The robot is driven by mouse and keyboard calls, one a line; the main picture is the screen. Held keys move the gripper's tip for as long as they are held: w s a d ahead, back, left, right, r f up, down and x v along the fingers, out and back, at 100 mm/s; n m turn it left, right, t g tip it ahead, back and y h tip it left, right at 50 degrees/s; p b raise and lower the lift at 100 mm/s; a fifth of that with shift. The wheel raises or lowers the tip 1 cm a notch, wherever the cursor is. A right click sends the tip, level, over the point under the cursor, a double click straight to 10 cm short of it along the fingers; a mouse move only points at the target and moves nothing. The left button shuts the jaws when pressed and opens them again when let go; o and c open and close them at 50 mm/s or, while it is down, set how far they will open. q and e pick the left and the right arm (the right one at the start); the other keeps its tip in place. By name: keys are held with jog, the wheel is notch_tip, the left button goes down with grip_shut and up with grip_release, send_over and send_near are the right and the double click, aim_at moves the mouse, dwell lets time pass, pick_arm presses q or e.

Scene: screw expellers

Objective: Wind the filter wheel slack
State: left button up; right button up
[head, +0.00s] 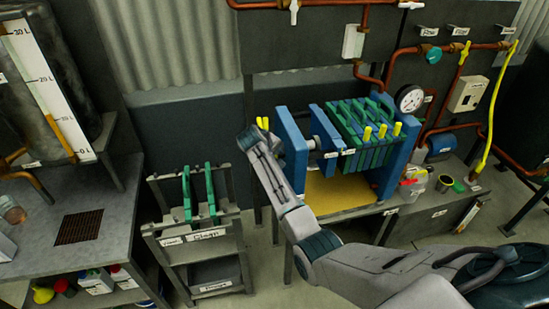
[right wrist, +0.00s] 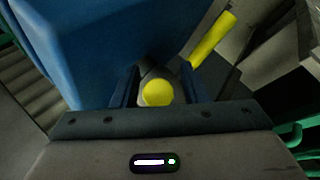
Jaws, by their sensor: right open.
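The filter press has a blue end frame (head: 293,150) and a stack of green and blue plates (head: 362,128). Yellow grips (head: 262,123) of the filter wheel show at the press's left end; the rest of the wheel is mostly hidden behind my right arm and the frame. My right gripper (right wrist: 158,74) is at these grips, open, beside the blue frame (right wrist: 95,45). In the right wrist view a yellow grip (right wrist: 157,92) sits end-on between the two fingers. A second yellow grip (right wrist: 213,40) sticks out beyond the right finger. My left gripper is out of view.
A rack with green plates (head: 200,195) stands left of the press. A metal bench (head: 75,195) is further left.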

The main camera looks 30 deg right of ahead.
jog(key=b+v, duration=0.3)
jog(key=v, duration=0.7)
jog(key=shift+a+r, duration=0.25)
jog(key=shift+r, duration=0.05)
jog(key=shift+s, duration=0.1)
